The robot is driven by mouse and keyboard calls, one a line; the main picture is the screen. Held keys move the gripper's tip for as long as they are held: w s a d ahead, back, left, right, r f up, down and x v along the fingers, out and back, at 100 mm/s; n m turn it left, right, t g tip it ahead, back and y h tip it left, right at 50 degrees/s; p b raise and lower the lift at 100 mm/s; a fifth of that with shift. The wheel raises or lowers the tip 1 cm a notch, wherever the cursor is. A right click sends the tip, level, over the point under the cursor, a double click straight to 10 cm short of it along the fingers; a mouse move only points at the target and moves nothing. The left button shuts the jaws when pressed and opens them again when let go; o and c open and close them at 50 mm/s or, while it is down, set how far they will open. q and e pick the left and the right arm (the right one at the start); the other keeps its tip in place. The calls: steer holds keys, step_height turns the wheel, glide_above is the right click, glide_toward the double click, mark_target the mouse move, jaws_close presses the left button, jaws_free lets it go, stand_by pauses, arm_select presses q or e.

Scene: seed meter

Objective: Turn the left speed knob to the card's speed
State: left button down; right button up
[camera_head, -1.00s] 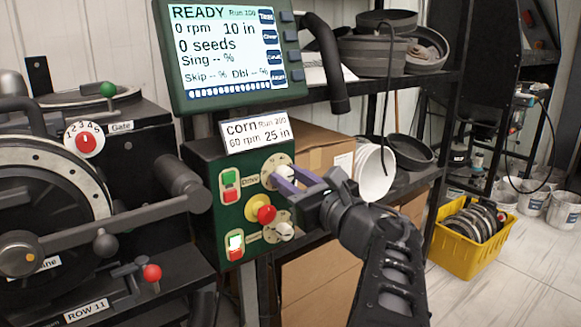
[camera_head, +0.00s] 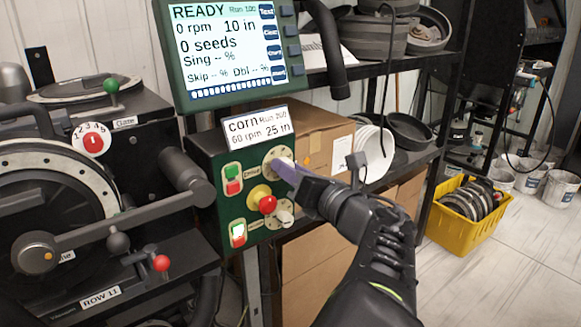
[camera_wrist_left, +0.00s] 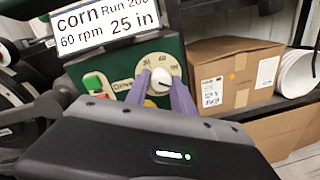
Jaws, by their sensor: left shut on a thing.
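The upper speed knob is a white knob (camera_wrist_left: 159,81) on a pale dial marked 30, 60 and 90, on the green control box (camera_head: 205,160). My left gripper (camera_head: 284,168) has its purple fingers shut on this knob, one on each side in the left wrist view (camera_wrist_left: 160,92). In the head view the fingers and wrist hide the knob. A dark line shows on its face, but its exact setting is hard to read. The card (camera_head: 256,128) above reads corn, Run 200, 60 rpm, 25 in. My right gripper is not in view.
A second white knob (camera_head: 285,218) sits below, beside a red mushroom button (camera_head: 266,204). Green and red buttons line the box's left side. The screen (camera_head: 227,50) reads READY, 0 rpm, 10 in. A cardboard box (camera_head: 318,145) stands behind on the shelf.

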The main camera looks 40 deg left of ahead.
arm_select(q)
steer(key=c, duration=1.1)
jaws_free()
steer(key=v, duration=0.7)
steer(key=shift+s+d, duration=0.1)
steer(key=shift+d, duration=0.3)
